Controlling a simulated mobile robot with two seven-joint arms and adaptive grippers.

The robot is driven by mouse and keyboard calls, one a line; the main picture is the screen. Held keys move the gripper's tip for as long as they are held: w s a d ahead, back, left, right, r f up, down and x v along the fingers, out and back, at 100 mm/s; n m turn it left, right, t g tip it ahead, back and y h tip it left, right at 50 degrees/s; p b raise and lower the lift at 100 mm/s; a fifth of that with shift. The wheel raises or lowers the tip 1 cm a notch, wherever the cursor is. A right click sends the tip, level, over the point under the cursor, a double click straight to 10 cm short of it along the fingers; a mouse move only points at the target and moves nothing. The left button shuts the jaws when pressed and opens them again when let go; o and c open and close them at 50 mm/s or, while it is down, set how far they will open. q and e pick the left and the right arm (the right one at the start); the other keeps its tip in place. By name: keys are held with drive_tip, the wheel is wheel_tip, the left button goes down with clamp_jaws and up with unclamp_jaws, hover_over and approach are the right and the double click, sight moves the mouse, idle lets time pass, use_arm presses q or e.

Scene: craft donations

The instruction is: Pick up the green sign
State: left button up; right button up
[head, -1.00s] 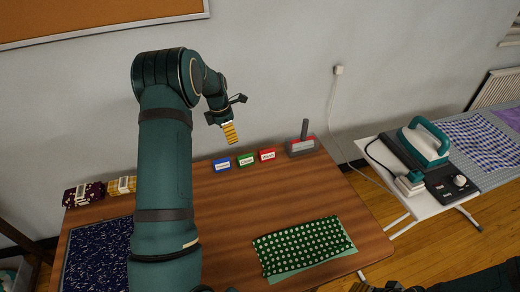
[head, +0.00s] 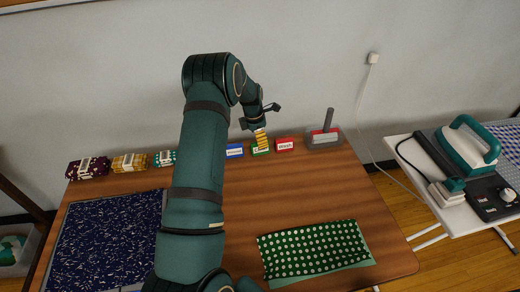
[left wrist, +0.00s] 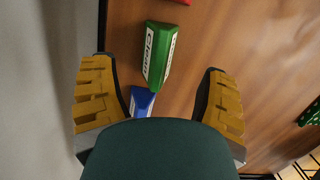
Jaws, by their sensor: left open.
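The blue sign (left wrist: 142,100) shows partly behind my gripper's body. My right gripper is not in view.
A grey stand with a dark post (head: 325,136) is right of the signs. Fabric stacks (head: 130,162) line the back left. A dotted green cloth (head: 315,249) lies at the front right, and a navy cloth (head: 105,238) at the left. The wall is close behind.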

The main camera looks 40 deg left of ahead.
use_arm(q)
drive_tip(key=shift+w+d+f+b, duration=0.1)
drive_tip(key=shift+f+b, duration=0.1)
drive_tip(key=shift+f, duration=0.7)
drive_tip(key=shift+w+a+f+b, duration=0.1)
drive_tip(key=shift+f+b, duration=0.1)
drive_tip(key=shift+f, duration=0.75)
drive_tip(key=shift+w+d+f+b, duration=0.1)
drive_tip(key=shift+f+b, duration=0.1)
drive_tip(key=shift+f, duration=0.7)
drive_tip(key=shift+r, duration=0.1)
drive_tip(key=c, duration=1.2)
drive_tip(key=shift+c, duration=0.2)
